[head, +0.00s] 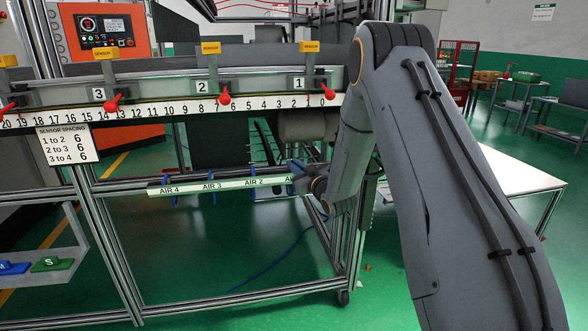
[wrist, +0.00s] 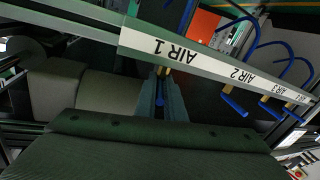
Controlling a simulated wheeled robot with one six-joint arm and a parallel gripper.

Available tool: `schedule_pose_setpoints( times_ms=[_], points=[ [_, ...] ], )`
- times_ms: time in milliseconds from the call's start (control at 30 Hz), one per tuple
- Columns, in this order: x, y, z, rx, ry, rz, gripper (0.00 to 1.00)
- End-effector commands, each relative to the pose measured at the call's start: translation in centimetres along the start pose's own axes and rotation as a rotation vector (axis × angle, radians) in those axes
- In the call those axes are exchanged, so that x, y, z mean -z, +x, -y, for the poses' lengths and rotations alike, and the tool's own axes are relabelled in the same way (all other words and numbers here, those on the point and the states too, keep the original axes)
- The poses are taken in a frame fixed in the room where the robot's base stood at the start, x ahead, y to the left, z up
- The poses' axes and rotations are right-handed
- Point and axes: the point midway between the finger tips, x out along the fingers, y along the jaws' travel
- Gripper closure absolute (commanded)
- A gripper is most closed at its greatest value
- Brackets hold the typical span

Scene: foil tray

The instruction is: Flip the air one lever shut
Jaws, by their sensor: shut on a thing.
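The air one label (wrist: 160,46) is upside down on the white strip in the wrist view. Below it in that picture is a brass fitting with the blue air one lever (wrist: 160,100). My gripper (wrist: 161,104) is shut on this lever, one finger on each side, so only a narrow strip of blue shows between them. In the head view my gripper (head: 298,172) is at the right end of the label strip (head: 228,183) and covers most of the air one label. The lever is hidden there, and its exact angle is hard to tell.
The air two lever (wrist: 233,105) and the air three lever (wrist: 269,112) hang beside it with blue hoses. A numbered rail (head: 180,107) with red knobs runs above. A metal frame post (head: 350,235) stands close to my arm. A white table (head: 515,172) is at right.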

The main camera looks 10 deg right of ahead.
Motion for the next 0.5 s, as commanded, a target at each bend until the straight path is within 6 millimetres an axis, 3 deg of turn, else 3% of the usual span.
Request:
schedule_pose_setpoints(
  times_ms=[500],
  points=[
    [-0.13,0.06,-0.60,0.236,0.000,-0.048,1.00]
  ],
)
